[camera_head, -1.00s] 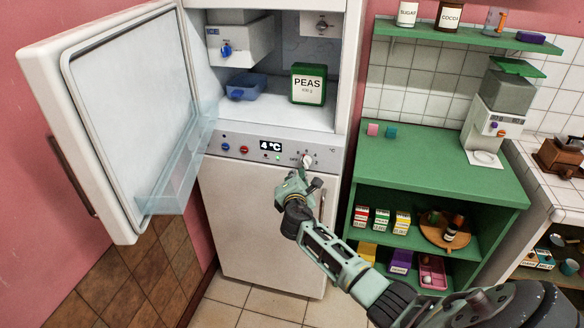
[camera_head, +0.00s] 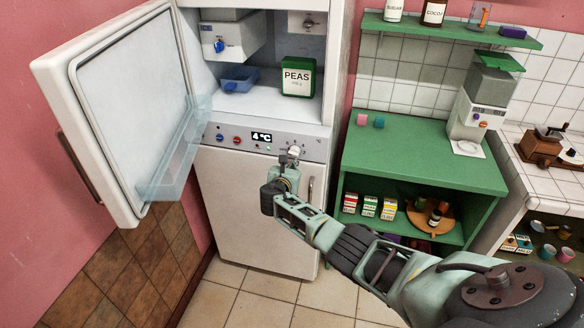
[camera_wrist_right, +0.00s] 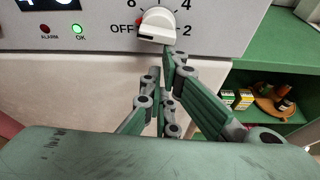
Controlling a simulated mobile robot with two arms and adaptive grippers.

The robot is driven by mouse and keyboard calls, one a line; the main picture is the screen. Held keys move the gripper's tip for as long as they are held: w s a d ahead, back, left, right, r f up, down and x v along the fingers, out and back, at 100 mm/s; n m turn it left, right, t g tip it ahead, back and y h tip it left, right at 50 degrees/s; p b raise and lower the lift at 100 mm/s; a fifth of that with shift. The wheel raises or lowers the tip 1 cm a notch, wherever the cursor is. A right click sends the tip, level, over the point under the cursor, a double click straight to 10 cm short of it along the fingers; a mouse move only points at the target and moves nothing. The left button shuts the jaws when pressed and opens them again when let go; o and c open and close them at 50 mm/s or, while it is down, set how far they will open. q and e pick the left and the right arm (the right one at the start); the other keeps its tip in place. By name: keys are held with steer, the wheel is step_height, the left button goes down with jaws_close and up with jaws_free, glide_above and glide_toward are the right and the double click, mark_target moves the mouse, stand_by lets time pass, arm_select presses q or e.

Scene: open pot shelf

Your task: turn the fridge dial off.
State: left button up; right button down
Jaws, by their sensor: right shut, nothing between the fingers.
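The fridge dial (camera_wrist_right: 158,25) is a white knob on the grey control panel. In the wrist view a red mark sits at its left side, beside the word OFF, with numbers around the rest. In the head view the dial (camera_head: 294,150) is small and partly crowded by my right gripper (camera_head: 289,161). My right gripper, also in the wrist view (camera_wrist_right: 164,64), is shut and empty. Its fingertips are just below the dial; I cannot tell whether they touch it. My left gripper is not in view.
The fridge display (camera_head: 262,136) reads 4 °C, and the green OK light (camera_wrist_right: 77,29) is lit. The fridge door (camera_head: 130,110) stands open at left. A green PEAS box (camera_head: 297,78) is inside. A green shelf unit (camera_head: 420,152) stands close at right.

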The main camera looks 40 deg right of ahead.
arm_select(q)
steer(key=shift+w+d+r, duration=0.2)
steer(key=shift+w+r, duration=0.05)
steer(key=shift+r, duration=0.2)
arm_select(e)
steer(key=shift+s+d+r+n+g, duration=0.1)
steer(key=shift+s+d+n+g, duration=0.25)
steer(key=shift+n, duration=0.25)
arm_select(q)
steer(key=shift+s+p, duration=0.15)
steer(key=shift+p, duration=0.15)
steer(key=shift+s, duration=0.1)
